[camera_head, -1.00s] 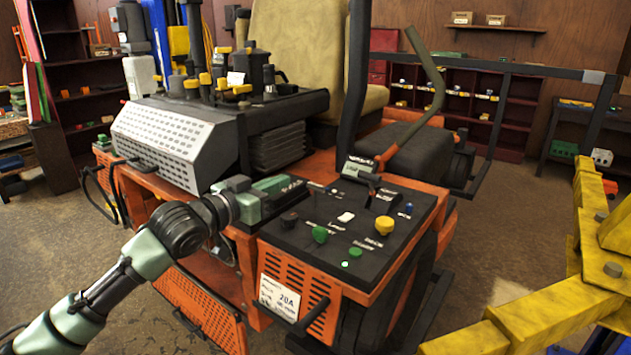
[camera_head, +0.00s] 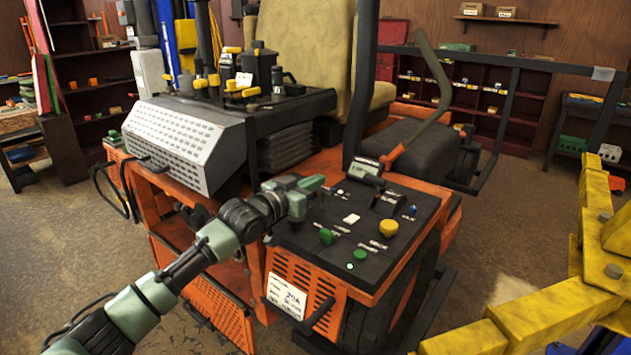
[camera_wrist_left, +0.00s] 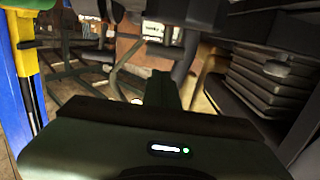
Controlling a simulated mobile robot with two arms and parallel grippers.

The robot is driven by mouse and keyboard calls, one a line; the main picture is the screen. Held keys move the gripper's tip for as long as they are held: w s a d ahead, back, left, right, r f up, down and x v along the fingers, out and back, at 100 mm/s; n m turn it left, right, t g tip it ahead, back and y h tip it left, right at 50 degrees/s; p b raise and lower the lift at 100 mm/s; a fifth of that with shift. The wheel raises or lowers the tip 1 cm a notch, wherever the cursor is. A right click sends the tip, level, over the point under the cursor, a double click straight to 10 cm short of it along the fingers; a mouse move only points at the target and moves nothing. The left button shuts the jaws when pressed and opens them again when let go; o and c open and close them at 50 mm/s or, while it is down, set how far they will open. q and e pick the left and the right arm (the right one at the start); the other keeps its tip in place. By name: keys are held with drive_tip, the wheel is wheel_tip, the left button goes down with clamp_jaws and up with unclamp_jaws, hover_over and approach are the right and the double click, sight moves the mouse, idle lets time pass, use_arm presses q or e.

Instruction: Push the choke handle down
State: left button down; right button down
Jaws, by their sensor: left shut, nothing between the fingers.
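The black control panel (camera_head: 345,228) sits on the orange mower body. The labels are too small to read, so I cannot tell which control is the choke handle. My left gripper (camera_head: 316,184) is shut and empty, above the panel's back left corner, left of the lever. The gripper and wrist hide that part of the panel. In the left wrist view the dark gripper body (camera_wrist_left: 150,150) fills the bottom.
A perforated grey cover (camera_head: 175,140) stands left of the panel. The seat (camera_head: 300,60) and a green-grey control stick (camera_head: 440,80) rise behind. A yellow lift frame (camera_head: 540,310) is at the right. The air above the panel's right half is clear.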

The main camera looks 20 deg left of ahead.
sight(321, 193)
use_arm(q)
drive_tip(key=shift+w+f, duration=0.1)
drive_tip(key=shift+f, duration=0.6)
use_arm(e)
drive_tip(key=shift+s+r, duration=0.25)
drive_tip(key=shift+s, duration=0.1)
drive_tip(key=shift+d, duration=0.15)
